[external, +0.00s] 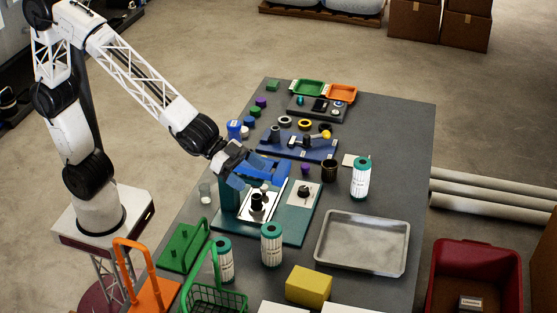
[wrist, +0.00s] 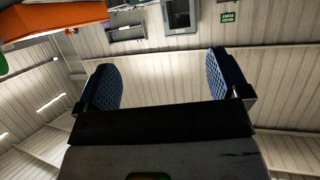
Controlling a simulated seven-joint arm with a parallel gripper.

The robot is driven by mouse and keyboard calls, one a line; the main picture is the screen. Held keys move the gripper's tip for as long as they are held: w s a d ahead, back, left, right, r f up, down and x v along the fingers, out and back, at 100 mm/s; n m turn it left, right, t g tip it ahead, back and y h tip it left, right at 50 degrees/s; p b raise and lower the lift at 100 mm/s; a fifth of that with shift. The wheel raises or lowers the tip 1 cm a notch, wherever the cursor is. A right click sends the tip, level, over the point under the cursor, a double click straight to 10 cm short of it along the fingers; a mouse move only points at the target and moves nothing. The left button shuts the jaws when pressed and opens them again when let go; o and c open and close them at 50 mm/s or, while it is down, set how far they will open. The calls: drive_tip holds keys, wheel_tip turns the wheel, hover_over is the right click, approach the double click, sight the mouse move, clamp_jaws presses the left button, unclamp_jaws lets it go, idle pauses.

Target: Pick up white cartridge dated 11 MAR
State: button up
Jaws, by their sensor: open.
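Three white cartridges with green-teal caps stand upright on the grey table in the external view. One cartridge (external: 361,180) is at the right behind the metal tray. A second cartridge (external: 271,246) is at the front middle. A third cartridge (external: 225,262) is at the front left, partly behind a green basket handle. Their dates are too small to read. My gripper (external: 248,170) is over the teal fixture, apart from all three cartridges. In the wrist view my gripper (wrist: 167,82) has its two blue fingers wide apart with nothing between them. No cartridge shows there.
A teal fixture (external: 296,228) lies beneath my gripper. A metal tray (external: 364,271), a yellow block (external: 309,286) and a green basket (external: 215,300) are near the front. A dark cup (external: 329,170) stands left of the right cartridge. The table's right edge strip is clear.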

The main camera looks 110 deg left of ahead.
approach(281, 241)
drive_tip(key=shift+s+a+r, duration=0.15)
drive_tip(key=shift+s+r, duration=0.05)
drive_tip(key=shift+s, duration=0.4)
drive_tip(key=shift+w, duration=0.1)
drive_tip(key=shift+x, duration=1.15)
drive_tip(key=shift+w+f, duration=0.1)
drive_tip(key=shift+w, duration=0.05)
drive_tip(key=shift+x, duration=2.5)
drive_tip(key=c, duration=1.5)
